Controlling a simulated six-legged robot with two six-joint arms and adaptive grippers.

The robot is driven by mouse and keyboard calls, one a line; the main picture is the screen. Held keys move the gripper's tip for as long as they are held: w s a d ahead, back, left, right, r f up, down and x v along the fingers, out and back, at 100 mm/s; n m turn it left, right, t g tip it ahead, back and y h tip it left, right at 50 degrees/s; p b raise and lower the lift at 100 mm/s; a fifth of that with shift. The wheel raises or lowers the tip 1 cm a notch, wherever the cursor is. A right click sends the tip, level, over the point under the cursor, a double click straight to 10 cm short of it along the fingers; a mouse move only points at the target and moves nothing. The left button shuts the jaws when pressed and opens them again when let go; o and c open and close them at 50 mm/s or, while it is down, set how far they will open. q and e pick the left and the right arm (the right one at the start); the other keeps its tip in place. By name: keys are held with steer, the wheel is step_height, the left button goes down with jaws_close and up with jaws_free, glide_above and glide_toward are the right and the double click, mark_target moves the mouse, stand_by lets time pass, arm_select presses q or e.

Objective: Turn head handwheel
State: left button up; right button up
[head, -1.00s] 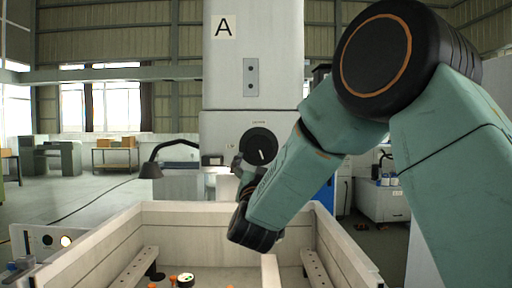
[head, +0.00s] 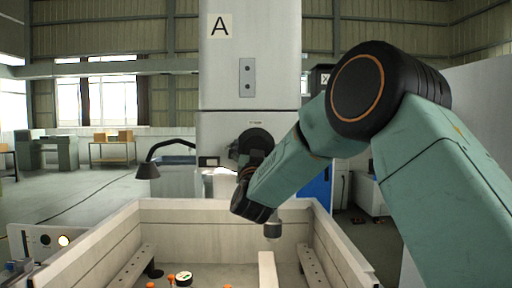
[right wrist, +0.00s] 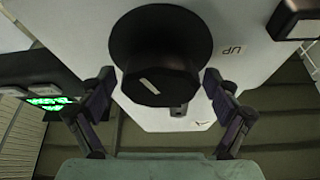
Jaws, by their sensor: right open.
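The head handwheel (head: 254,137) is a round black wheel on the front of the pale machine head (head: 245,70); its lower part is hidden behind my right gripper. In the right wrist view the handwheel (right wrist: 160,78) shows as a dark disc with a thick black hub and a white index line. My right gripper (right wrist: 157,84) is open, with one finger on each side of the hub. Gaps show between the fingers and the hub, and I see no contact. In the head view the right gripper (head: 247,167) is small and dark against the wheel. My left gripper is out of view.
A pale open tank (head: 190,216) with slotted rails lies below the head. A nozzle (head: 273,229) hangs over it. A black lamp (head: 148,170) stands left of the head. In the right wrist view a green display (right wrist: 48,103) sits left and a dark box (right wrist: 293,18) upper right.

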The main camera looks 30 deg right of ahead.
steer(key=shift+s, duration=0.1)
steer(key=shift+c, duration=0.7)
steer(key=c, duration=1)
